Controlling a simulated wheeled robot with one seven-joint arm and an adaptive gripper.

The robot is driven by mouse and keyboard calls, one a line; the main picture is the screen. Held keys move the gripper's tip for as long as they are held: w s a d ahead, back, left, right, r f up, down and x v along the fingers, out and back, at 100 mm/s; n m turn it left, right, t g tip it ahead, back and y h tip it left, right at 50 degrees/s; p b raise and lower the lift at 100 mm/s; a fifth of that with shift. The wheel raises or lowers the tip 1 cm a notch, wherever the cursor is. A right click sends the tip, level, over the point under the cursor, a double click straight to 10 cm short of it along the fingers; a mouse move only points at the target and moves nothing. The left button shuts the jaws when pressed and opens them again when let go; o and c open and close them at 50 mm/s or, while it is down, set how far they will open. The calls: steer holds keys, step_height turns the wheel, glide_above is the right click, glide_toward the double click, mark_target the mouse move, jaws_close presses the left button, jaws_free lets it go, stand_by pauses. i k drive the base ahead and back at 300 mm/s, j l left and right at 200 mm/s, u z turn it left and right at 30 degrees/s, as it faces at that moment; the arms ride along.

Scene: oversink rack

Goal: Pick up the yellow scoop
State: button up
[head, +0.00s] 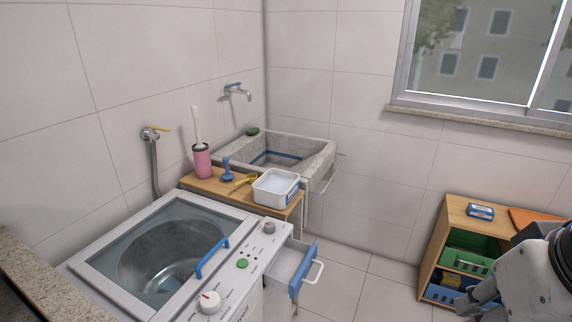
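The yellow scoop (247,179) lies on a narrow wooden board (211,187) between the washing machine and the sink. It is small in the head view, just left of a white tub (275,188) and right of a blue upright tool (227,172). I cannot tell whether the scoop touches the tub. My gripper (481,297) is at the lower right edge of the view, far from the scoop and in front of the wooden shelf. Its fingers are partly cut off and blend with my arm, so its opening is unclear.
A pink brush holder (202,161) stands at the board's back. The washing machine (130,238) has a drawer (296,263) pulled out. A stone sink (316,150) is behind. A wooden shelf (457,218) with baskets stands right. Tiled floor (372,291) between is clear.

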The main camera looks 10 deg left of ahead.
mark_target(251, 178)
steer(key=u, duration=0.9)
steer(key=i+l+u, duration=0.15)
steer(key=u, duration=0.25)
steer(key=i+l+u, duration=0.1)
steer(key=l+u, duration=0.35)
steer(key=i+l+u, duration=0.1)
steer(key=l+u, duration=0.55)
steer(key=u, duration=0.15)
steer(key=l+u, duration=0.1)
steer(key=l, duration=0.8)
steer(key=k+l+u, duration=0.15)
steer(key=l, duration=0.75)
steer(key=i+l, duration=0.05)
